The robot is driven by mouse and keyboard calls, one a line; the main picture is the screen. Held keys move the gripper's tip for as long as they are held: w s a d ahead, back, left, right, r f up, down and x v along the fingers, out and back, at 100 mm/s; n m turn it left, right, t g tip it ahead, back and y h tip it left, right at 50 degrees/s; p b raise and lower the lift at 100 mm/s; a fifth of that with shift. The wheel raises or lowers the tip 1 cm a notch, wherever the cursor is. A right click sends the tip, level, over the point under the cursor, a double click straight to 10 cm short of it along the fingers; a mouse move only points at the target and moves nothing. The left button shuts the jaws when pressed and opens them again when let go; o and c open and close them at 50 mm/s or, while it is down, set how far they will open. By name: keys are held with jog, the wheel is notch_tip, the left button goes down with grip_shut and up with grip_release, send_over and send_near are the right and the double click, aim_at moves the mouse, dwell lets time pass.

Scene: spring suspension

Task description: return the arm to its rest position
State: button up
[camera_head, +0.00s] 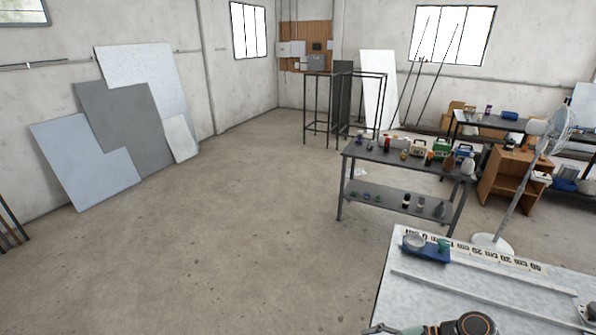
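Part of my arm (475,324) shows at the bottom edge, over the near edge of the pale worktable (395,290). It is dark, with an orange ring on a joint. My gripper (380,329) seems to be the small grey part at its left end, cut off by the frame edge. Its fingers cannot be made out, so I cannot tell whether it is open or holds anything.
On the worktable are a printed scale strip (500,257), a long thin rail (480,295) and a blue tray (428,253) with a round dish. A fan (520,185) and a dark shelf table (345,180) stand behind.

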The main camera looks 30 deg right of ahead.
jog(key=w+a+r+n+h, duration=0.1)
jog(key=w+a+n+h, duration=0.1)
jog(key=a+n, duration=0.35)
jog(key=w+a+n+h, duration=0.2)
jog(key=w+a, duration=0.1)
jog(key=a, duration=0.5)
jog(key=w+a+r+n+h, duration=0.1)
jog(key=w+a+n+h, duration=0.1)
jog(key=a+n, duration=0.35)
jog(key=s+a+r+n+t+h, duration=0.1)
jog(key=s+a+r+n+t, duration=0.25)
jog(key=a+r, duration=0.35)
jog(key=s+a+r+n+t+h, duration=0.2)
jog(key=s+a+r, duration=0.3)
jog(key=a+r, duration=0.15)
notch_tip(320, 180, down, 11)
jog(key=b, duration=1)
notch_tip(320, 180, up, 13)
jog(key=p, duration=1.2)
jog(key=shift+w, duration=0.15)
